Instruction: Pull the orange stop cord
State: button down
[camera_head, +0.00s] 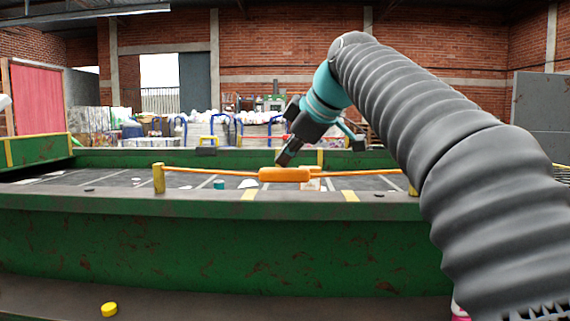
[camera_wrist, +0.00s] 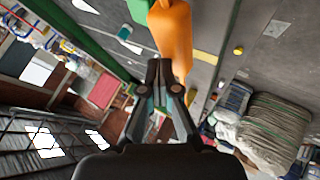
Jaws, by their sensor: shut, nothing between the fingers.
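The orange stop cord (camera_head: 212,172) runs level between two short yellow posts along the front rim of the green belt frame. A thick orange grip (camera_head: 284,175) sits in its middle. My gripper (camera_head: 283,160) is just above and behind the thick grip, its fingertips pointing down at it. In the wrist view my gripper (camera_wrist: 160,68) is shut with nothing between the fingers. The orange grip (camera_wrist: 172,38) lies directly beyond the fingertips there and is partly covered by them. I cannot tell whether the fingers touch it.
The green frame wall (camera_head: 240,245) stands in front of the dark belt. A teal piece (camera_head: 219,185) and a white piece (camera_head: 248,183) lie on the belt. The left post (camera_head: 159,178) holds one cord end. A yellow cap (camera_head: 109,309) lies on the near ledge.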

aim_at(286, 168)
jog(key=shift+f+b, duration=0.6)
jog(key=shift+f, duration=0.3)
dwell(0.6)
jog(key=shift+r, duration=0.15)
jog(key=shift+r+p, duration=1.95)
jog(key=shift+p, duration=0.15)
notch_tip(286, 168, up, 3)
jog(key=p, duration=0.3)
jog(key=shift+r, duration=1)
